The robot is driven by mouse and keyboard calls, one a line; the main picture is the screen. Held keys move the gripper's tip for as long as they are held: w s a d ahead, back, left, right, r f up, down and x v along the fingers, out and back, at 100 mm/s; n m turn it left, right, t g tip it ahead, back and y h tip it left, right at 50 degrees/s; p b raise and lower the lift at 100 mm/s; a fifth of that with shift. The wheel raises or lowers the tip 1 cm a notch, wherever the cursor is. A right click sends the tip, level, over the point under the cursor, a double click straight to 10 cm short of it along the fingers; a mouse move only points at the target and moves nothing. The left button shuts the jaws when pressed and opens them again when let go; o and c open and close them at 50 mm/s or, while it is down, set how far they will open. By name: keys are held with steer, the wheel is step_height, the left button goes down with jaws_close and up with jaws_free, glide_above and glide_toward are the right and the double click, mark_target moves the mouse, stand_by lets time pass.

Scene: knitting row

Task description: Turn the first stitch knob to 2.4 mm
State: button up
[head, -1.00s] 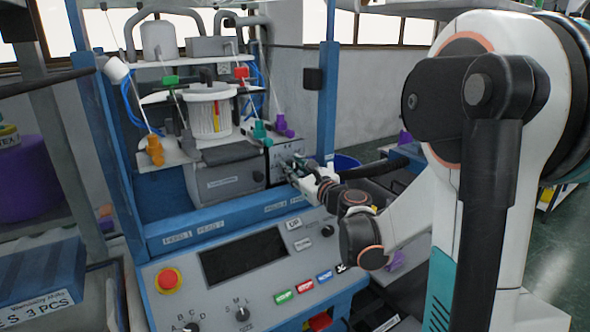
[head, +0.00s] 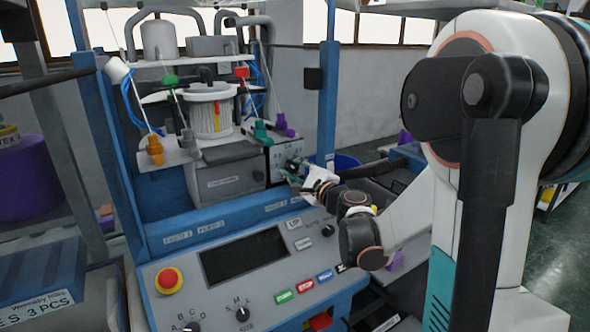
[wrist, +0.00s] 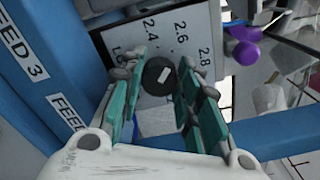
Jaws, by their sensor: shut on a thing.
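The first stitch knob is a round black dial with a white mark, seen in the wrist view (wrist: 158,76) on a pale plate with printed numbers. The numbers 2.4, 2.6 and 2.8 read clearly; a further label at left is partly hidden by a finger. The white mark leans up and right, roughly toward 2.6. My gripper (wrist: 160,84), with teal-padded fingers, is shut on the knob, one finger on each side. In the head view my gripper (head: 288,178) is at the machine's dial plate (head: 279,158), small and partly unclear.
A blue frame rail with FEED labels (wrist: 65,112) runs close beside my gripper. Yarn feeders, one purple (wrist: 243,48), hang near the plate. Below is a sloped control panel with a screen (head: 243,256), a red stop button (head: 169,280) and coloured buttons.

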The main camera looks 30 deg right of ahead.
steer(key=n, duration=0.5)
steer(key=shift+f+n, duration=0.1)
steer(key=shift+n, duration=0.3)
stand_by(0.4)
steer(key=o, duration=1.1)
steer(key=shift+c, duration=0.2)
steer(key=shift+s, duration=0.1)
steer(key=s, duration=1.1)
steer(key=shift+s+d, duration=0.15)
steer(key=shift+s, duration=0.25)
